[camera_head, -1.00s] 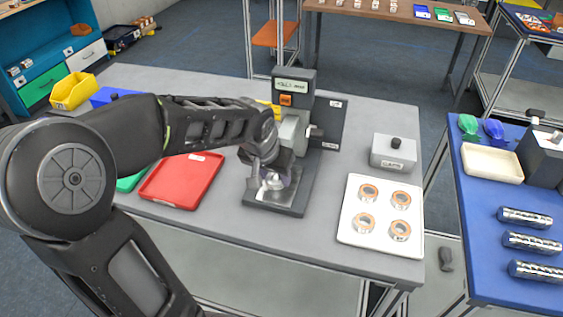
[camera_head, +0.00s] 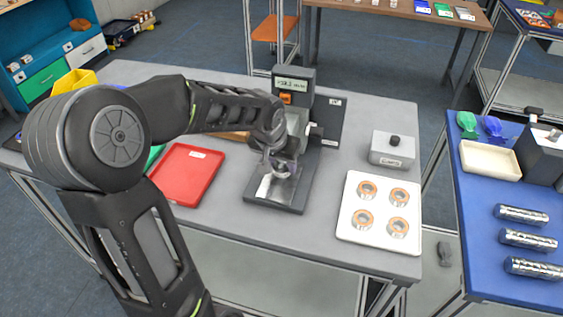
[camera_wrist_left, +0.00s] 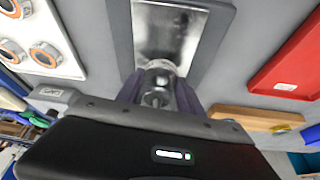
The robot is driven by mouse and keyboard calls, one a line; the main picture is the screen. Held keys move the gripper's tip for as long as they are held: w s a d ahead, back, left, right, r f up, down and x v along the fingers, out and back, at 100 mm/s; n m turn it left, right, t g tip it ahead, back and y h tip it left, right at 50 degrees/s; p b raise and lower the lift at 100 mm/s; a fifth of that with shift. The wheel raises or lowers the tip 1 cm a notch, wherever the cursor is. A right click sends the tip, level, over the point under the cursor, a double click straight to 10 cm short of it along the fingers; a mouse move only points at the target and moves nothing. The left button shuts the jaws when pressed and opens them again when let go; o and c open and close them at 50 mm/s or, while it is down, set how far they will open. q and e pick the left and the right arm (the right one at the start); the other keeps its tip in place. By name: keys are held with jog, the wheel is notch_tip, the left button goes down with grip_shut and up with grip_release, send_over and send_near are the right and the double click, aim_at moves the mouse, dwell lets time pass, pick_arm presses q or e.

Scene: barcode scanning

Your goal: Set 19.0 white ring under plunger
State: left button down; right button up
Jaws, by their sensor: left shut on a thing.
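The gauge stand (camera_head: 294,84) with a small display stands on the grey table. Its base (camera_head: 290,203) carries a shiny metal plate (camera_head: 265,188), which also shows in the left wrist view (camera_wrist_left: 165,48). My left gripper (camera_head: 281,170) is shut on a pale, shiny ring (camera_wrist_left: 158,82), held in front of the stand and by the plate. Whether the ring touches the plate I cannot tell. The plunger is hidden behind my gripper. Several rings with orange-brown inner faces, one of them here (camera_head: 398,228), sit on the white tray (camera_head: 378,246). My right gripper is not in view.
A red tray (camera_head: 186,176) lies left of the stand, and a grey box with a black knob (camera_head: 392,152) stands right. A wooden piece (camera_wrist_left: 255,118) is near my gripper. The table is clear between stand and white tray. A blue table (camera_head: 480,205) stands at the right.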

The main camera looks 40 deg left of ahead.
pick_arm(q)
jog(key=shift+f, duration=0.3)
jog(key=c, duration=0.7)
grip_release()
jog(key=shift+s+f, duration=0.1)
jog(key=shift+c, duration=0.2)
jog(key=shift+r+p, duration=0.65)
jog(key=shift+r, duration=0.45)
jog(key=b+v, duration=0.1)
jog(key=v, duration=1)
jog(key=shift+s, duration=0.2)
